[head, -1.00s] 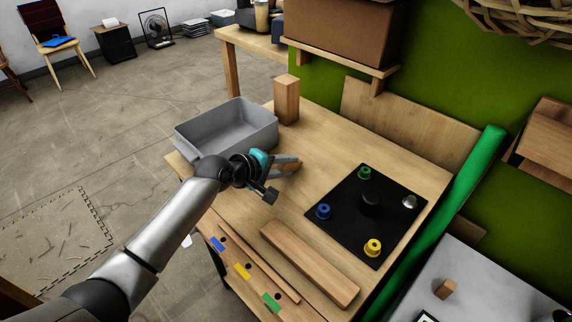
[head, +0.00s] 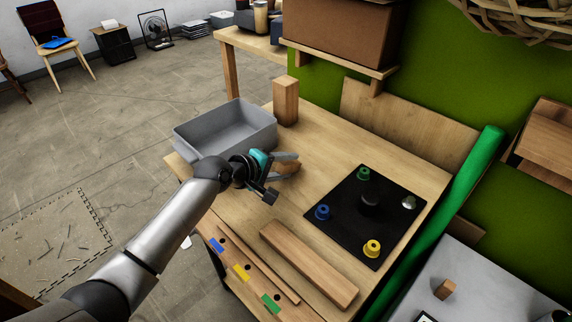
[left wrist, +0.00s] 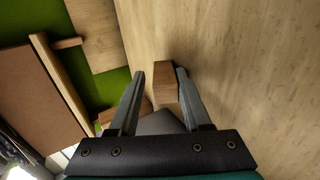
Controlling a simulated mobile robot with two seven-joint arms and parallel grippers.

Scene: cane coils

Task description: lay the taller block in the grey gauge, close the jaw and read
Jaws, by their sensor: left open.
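A tall wooden block (head: 286,101) stands upright at the back left of the bench, behind the grey bin. A second, smaller-looking wooden block (head: 287,170) is at my left gripper (head: 285,172), partly hidden by its fingers. In the left wrist view this block (left wrist: 165,84) shows between the open fingertips of my left gripper (left wrist: 158,80), closer to the right finger. I cannot tell whether it touches that finger. No grey gauge can be made out for sure. My right gripper is not in view.
A grey bin (head: 225,132) is left of the gripper. A black board (head: 342,208) with coloured knobs lies to the right. A long wooden strip (head: 310,264) lies at the front. A pale table (head: 490,290) at lower right bears a small wooden piece (head: 445,289).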

